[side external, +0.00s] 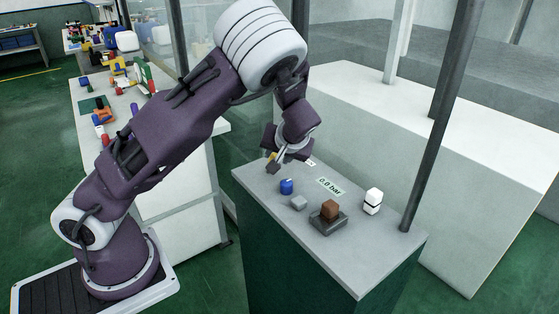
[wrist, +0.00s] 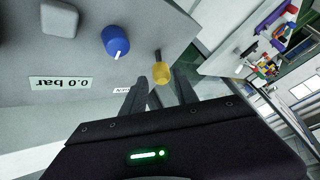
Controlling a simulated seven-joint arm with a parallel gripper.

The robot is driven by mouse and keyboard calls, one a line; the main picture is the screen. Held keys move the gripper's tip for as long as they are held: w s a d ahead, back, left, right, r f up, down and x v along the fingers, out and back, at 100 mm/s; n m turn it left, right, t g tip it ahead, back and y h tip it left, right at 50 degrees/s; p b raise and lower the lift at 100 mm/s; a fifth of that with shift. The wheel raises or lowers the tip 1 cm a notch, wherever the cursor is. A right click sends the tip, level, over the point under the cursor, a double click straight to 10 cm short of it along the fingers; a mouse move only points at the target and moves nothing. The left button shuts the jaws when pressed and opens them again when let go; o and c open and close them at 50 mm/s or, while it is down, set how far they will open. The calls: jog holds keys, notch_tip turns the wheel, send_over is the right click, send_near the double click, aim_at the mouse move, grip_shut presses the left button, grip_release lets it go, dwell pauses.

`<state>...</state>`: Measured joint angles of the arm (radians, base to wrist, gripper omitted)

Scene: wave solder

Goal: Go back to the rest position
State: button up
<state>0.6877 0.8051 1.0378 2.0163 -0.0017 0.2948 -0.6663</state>
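My gripper (side external: 276,162) hangs low over the far left corner of the grey-topped cabinet (side external: 365,262). In the wrist view its two dark fingers (wrist: 160,88) stand apart with nothing held. A yellow knob (wrist: 161,72) on a dark stem shows at the gap between the fingertips; I cannot tell whether they touch it. It also shows in the side view (side external: 272,157), partly hidden by the gripper. My arm reaches over from its base at left.
A blue dial (side external: 286,187) is close to the gripper. A grey block (side external: 299,203), a brown block on a dark base (side external: 330,208), a white block (side external: 373,201) and a "0.0 bar" label (side external: 330,186) are nearby. A dark post (side external: 438,120) rises at right.

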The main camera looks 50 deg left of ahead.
jog(key=s+d+r+m+t+h, duration=0.1)
jog(key=s+d+r+m+h, duration=0.1)
jog(key=s+d+r, duration=0.3)
jog(key=s+d+r+m+t+h, duration=0.1)
jog(key=s+d+r+m+h, duration=0.2)
jog(key=s, duration=1)
jog(key=s+d+r+m+h, duration=0.2)
jog(key=s+d+r+m, duration=0.1)
jog(key=s+d+r, duration=0.4)
jog(key=shift+s+d+r+t+h, duration=0.4)
jog(key=shift+s+r, duration=0.05)
jog(key=shift+s, duration=0.5)
